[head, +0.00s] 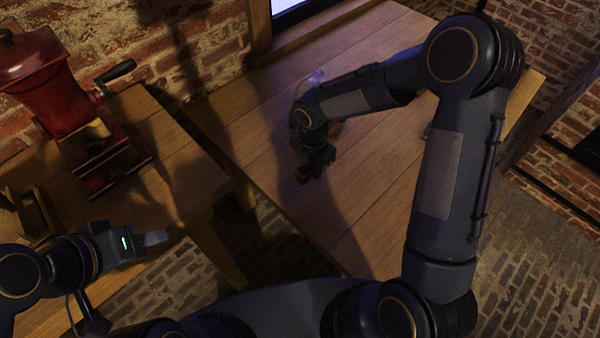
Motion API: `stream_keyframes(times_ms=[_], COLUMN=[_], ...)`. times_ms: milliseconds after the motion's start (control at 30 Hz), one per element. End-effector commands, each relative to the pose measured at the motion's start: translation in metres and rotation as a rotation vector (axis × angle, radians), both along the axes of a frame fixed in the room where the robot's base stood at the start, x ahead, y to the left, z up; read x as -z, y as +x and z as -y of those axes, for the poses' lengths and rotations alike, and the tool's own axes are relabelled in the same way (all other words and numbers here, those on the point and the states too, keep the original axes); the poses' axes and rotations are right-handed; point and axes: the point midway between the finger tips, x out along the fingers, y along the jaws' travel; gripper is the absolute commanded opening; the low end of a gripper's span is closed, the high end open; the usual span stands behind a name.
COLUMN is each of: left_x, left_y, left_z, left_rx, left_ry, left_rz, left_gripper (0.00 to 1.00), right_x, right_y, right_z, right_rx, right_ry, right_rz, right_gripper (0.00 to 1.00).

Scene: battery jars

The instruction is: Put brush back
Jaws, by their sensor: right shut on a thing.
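My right gripper (314,160) is low over the wooden table in the middle of the head view. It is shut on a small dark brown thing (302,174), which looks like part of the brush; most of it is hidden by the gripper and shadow. My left gripper (154,238) is at the lower left, by the edge of the left wooden table, away from the brush. Its fingers point right, and I cannot tell whether they are apart. No brush holder can be made out.
A red grinder-like machine with a crank (45,90) stands on the left table (150,125). A wooden object (35,210) is at its left edge. A pale bluish thing (316,77) shows behind my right wrist. The middle table (365,200) is largely clear. A gap separates the tables.

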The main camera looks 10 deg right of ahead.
Motion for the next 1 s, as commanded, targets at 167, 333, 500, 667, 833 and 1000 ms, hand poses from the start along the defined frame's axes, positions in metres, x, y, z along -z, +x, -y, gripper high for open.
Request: stream_keyframes(times_ms=[167, 333, 500, 667, 833, 1000], left_x=[-0.003, -0.004, -0.005, -0.006, -0.005, -0.001], left_y=[0.000, 0.000, 0.000, 0.000, 0.000, 0.000], left_z=[0.000, 0.000, 0.000, 0.000, 0.000, 0.000], left_rx=[0.000, 0.000, 0.000, 0.000, 0.000, 0.000], left_ry=[0.000, 0.000, 0.000, 0.000, 0.000, 0.000], left_rz=[0.000, 0.000, 0.000, 0.000, 0.000, 0.000], left_gripper=[0.36, 0.36, 0.36, 0.36, 0.36, 0.36], right_x=[0.025, 0.034, 0.054, 0.069, 0.068, 0.073], right_y=[0.013, 0.017, 0.019, 0.019, 0.019, 0.019], right_z=[-0.017, -0.023, -0.026, -0.026, -0.026, -0.025], right_rx=[-0.001, -0.001, 0.001, 0.000, 0.000, 0.000], right_ry=[0.000, 0.001, -0.002, 0.000, 0.000, 0.000], right_rz=[0.000, 0.001, -0.002, 0.001, 0.002, 0.002], right_gripper=[0.11, 0.11, 0.11, 0.11, 0.11, 0.34])
